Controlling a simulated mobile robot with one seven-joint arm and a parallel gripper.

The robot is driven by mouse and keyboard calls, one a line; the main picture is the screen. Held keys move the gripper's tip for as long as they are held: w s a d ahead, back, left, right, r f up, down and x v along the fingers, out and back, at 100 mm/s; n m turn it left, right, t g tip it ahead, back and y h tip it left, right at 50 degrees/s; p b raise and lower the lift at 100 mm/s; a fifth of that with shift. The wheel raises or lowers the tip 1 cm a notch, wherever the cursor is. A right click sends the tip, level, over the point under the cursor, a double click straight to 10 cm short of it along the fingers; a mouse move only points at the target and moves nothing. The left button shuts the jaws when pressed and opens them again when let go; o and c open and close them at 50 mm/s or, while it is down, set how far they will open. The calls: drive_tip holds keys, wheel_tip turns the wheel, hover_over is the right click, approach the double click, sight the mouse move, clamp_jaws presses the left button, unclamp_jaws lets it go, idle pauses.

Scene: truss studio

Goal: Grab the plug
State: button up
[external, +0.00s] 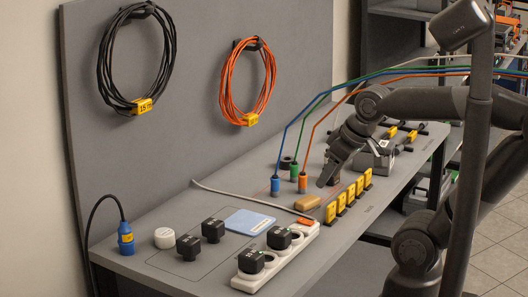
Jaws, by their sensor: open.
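Several plug-like things are on the grey bench, and I cannot tell which one the task means. A blue plug (125,240) on a black cable stands at the left front end. Two black block plugs (188,247) and (213,230) sit on the bench top. Two more black plugs (251,261) and (279,238) sit in the white power strip (300,241). Blue (275,185), green (294,172) and orange (302,183) connectors stand in a row with cables rising from them. My gripper (324,181) is open, above the bench just right of the orange connector.
A white round item (165,238), a light blue card (249,222) and a tan block (307,202) lie on the bench. Several yellow tags (349,195) line the front edge. Black (105,72) and orange (223,85) cable coils hang on the back panel. Coloured cables cross near my arm.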

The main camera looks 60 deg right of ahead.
drive_tip(key=shift+o, duration=0.4)
drive_tip(key=w+a+r+n, duration=0.1)
drive_tip(key=w+r, duration=0.1)
drive_tip(key=w, duration=0.3)
drive_tip(key=w+a+r, duration=0.2)
drive_tip(key=w, duration=0.4)
drive_tip(key=n+g+y, duration=0.1)
drive_tip(key=n+y, duration=0.1)
drive_tip(key=n, duration=0.1)
hover_over(125, 221)
drive_tip(key=s+d, duration=0.1)
drive_tip(key=s, duration=0.3)
wheel_tip(125, 221, down, 12)
drive_tip(key=shift+g, duration=0.3)
drive_tip(key=shift+w+d+x, duration=0.15)
drive_tip(key=shift+x, duration=2.7)
drive_tip(key=shift+w+d+x, duration=0.1)
drive_tip(key=shift+x, duration=2.75)
